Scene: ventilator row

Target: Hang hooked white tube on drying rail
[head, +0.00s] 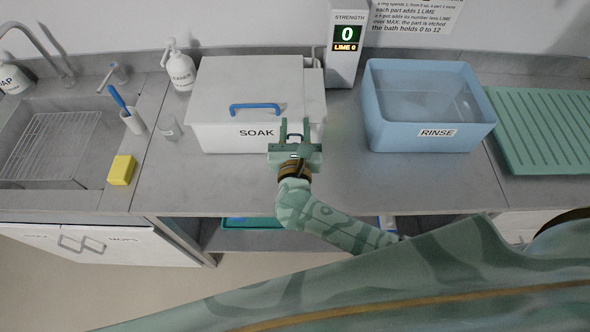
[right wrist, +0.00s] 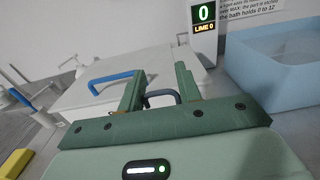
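I cannot make out a hooked white tube or a drying rail in either view. My right gripper (head: 295,124) is over the front right part of the white SOAK box (head: 222,133). Its two fingers stand apart, with no tube between them. A dark blue-grey handle (right wrist: 161,94) shows between the fingers in the right wrist view; I cannot tell whether they touch it. The box's lid, with a blue handle (head: 255,108), is on. My left gripper is not in view.
A blue RINSE tub (head: 437,133) and a green ribbed drain mat (head: 545,130) stand to the right. A STRENGTH display (head: 346,45) reads 0. A sink, yellow sponge (head: 121,170), brush holder (head: 132,121) and bottle (head: 178,68) are left. The counter before the tub is clear.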

